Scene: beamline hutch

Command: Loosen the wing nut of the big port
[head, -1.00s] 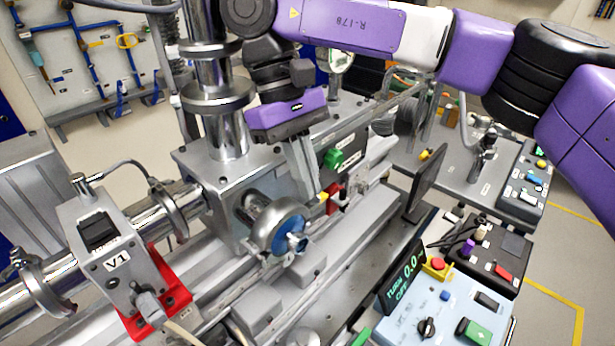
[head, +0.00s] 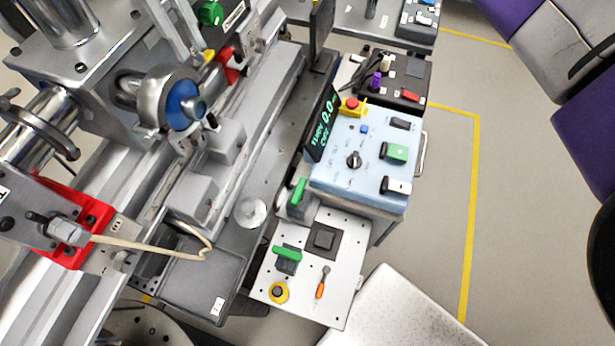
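The big port (head: 163,98) is in the upper left of the head view: a round metal flange with a clamp ring around a blue disc, on the side of a steel chamber (head: 92,62). A small dark piece (head: 212,122) at the ring's right side may be the wing nut; it is too small to be sure. The grey fingers of my gripper (head: 198,54) reach down from the top edge, just above the port and apart from it. They look spread with nothing between them. The gripper's body is out of frame.
A red bracket (head: 72,222) and cable are at lower left. A light blue control box (head: 345,175) with a red button stands right of the bench. A white panel (head: 312,262) holds a green-handled piece and a screwdriver. Open floor (head: 450,210) lies at right.

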